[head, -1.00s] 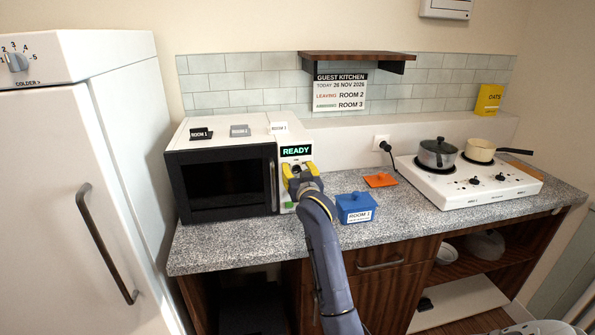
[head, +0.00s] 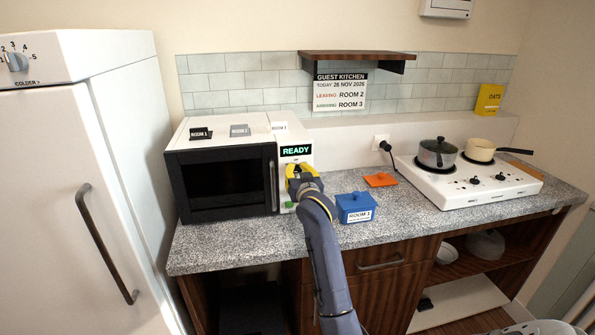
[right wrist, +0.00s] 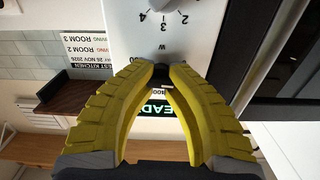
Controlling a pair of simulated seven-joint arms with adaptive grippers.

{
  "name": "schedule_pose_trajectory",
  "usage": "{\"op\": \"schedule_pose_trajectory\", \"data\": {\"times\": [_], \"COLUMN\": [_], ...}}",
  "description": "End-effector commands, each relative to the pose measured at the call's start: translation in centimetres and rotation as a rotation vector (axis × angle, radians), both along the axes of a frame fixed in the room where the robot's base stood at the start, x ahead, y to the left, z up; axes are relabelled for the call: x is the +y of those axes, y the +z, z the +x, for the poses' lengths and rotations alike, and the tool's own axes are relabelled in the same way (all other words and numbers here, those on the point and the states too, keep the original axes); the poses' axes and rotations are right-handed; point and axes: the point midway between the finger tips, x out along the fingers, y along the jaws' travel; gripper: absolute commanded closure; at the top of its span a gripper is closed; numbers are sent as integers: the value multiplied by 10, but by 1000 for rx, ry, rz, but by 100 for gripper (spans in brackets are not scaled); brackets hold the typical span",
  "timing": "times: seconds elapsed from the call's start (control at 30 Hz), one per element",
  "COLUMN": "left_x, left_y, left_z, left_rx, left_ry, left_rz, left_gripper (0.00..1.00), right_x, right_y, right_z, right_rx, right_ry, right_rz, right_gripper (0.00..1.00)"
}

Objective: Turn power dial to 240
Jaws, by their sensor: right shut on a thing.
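The microwave (head: 225,132) stands on the counter with its dark door and a control panel at its right side. A lit READY display (head: 296,151) is at the top of the panel. My right gripper (head: 300,172) is at the panel below the display and hides the dial there. In the right wrist view my yellow fingers (right wrist: 160,74) are shut on the small dark power dial (right wrist: 161,70). A W mark and parts of numbers show around it, upside down. The dial's pointer is hidden, so its setting cannot be read. My left gripper is not in view.
A blue box (head: 356,207) labelled ROOM 1 and an orange item (head: 380,179) lie right of my arm. A white hob (head: 468,186) with two pots is further right. A fridge (head: 75,190) stands at left. Tags (head: 240,130) lie on top of the microwave.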

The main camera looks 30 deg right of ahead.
Motion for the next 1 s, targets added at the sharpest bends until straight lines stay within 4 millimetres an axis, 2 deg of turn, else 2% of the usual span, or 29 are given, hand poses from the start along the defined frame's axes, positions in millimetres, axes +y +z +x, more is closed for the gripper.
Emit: {"op": "schedule_pose_trajectory", "data": {"times": [0.03, 0.4, 0.77, 0.8, 1.0], "left_x": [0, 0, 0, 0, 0], "left_y": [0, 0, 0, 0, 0], "left_z": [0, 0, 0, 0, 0], "left_rx": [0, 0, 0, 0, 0], "left_ry": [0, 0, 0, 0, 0], "left_rz": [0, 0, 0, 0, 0], "left_gripper": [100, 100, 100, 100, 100], "right_x": [0, -3, -5, -5, -4], "right_y": [9, 11, 11, 11, 8], "right_z": [0, -2, -2, -2, -2], "right_rx": [-33, -173, -187, -187, -180], "right_ry": [0, -1, -3, -3, -2], "right_rz": [40, 404, 436, 435, 437], "right_gripper": [100, 100, 100, 84, 60]}}
